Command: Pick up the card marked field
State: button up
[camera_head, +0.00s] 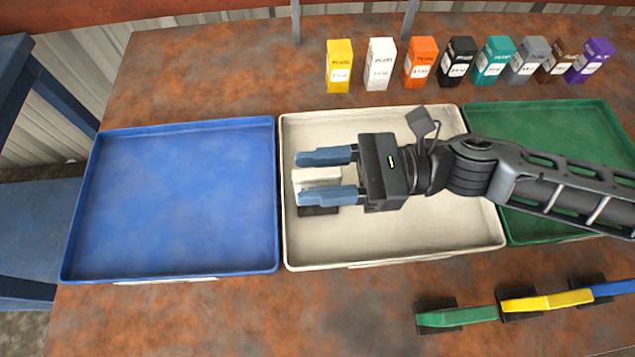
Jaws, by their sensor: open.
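My gripper (316,175) reaches in from the right over the white tray (370,252). Its two blue fingers are open and point left. A white card-like piece (312,183) lies between and below the fingers, with a dark base showing beside the lower finger. My fingers hide part of it, and I cannot tell whether they touch it. A green card (460,317), a yellow card (548,301) and a blue card (612,288) stand on black bases at the lower right. No marking is readable on any card, so I cannot tell which one says field.
An empty blue tray (180,200) is on the left. A green tray (545,125) is on the right, partly under my arm. Several coloured boxes, including a yellow box (340,68) and a purple box (590,62), stand in a row along the back of the rusty table (210,60).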

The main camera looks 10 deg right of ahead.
jog(key=shift+a, duration=1.05)
grip_shut()
